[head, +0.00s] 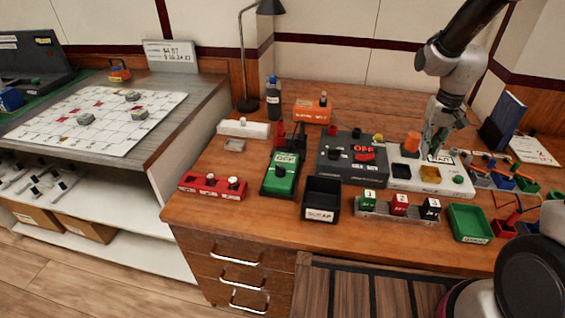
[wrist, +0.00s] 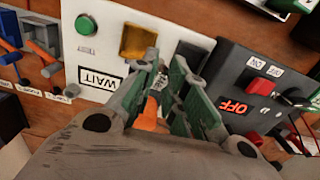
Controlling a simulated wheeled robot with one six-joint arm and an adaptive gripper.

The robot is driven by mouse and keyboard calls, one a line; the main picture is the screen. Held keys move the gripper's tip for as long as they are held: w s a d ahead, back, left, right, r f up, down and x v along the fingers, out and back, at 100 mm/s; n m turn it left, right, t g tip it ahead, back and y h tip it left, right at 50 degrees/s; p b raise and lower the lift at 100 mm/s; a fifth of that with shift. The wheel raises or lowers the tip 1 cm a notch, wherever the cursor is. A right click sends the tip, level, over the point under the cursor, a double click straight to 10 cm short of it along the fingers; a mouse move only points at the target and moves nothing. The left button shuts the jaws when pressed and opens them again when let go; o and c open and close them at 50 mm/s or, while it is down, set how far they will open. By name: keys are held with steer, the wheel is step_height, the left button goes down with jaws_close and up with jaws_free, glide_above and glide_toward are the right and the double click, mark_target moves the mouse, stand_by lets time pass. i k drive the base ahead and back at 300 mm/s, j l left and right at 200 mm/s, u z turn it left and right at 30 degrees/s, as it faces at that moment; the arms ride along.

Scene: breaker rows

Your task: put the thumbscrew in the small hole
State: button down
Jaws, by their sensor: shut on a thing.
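My gripper (head: 433,150) is low over the white WAIT panel (head: 401,184), at the right of the bench. In the wrist view its green-faced fingers (wrist: 172,78) are close together above the panel. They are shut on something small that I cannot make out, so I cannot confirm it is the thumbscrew. I cannot pick out the small hole. A red block (head: 205,192) at the front left carries light-topped knobs (head: 234,183).
A black panel with an OFF sign (head: 336,177) adjoins the white one. A green box (head: 281,173), black scrap bin (head: 321,199) and green tray (head: 468,223) stand in front. Cables and small connectors (head: 500,180) crowd the right. A dark lamp (head: 246,60) stands behind.

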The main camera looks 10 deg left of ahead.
mark_target(192, 185)
steer(key=k+j+u, duration=0.1)
steer(key=j, duration=0.65)
steer(key=k+j+u, duration=0.15)
steer(key=j, duration=0.65)
steer(key=k+j+u, duration=0.1)
steer(key=j, duration=0.65)
steer(key=k+j+u, duration=0.15)
steer(key=j, duration=0.65)
steer(key=i, duration=0.4)
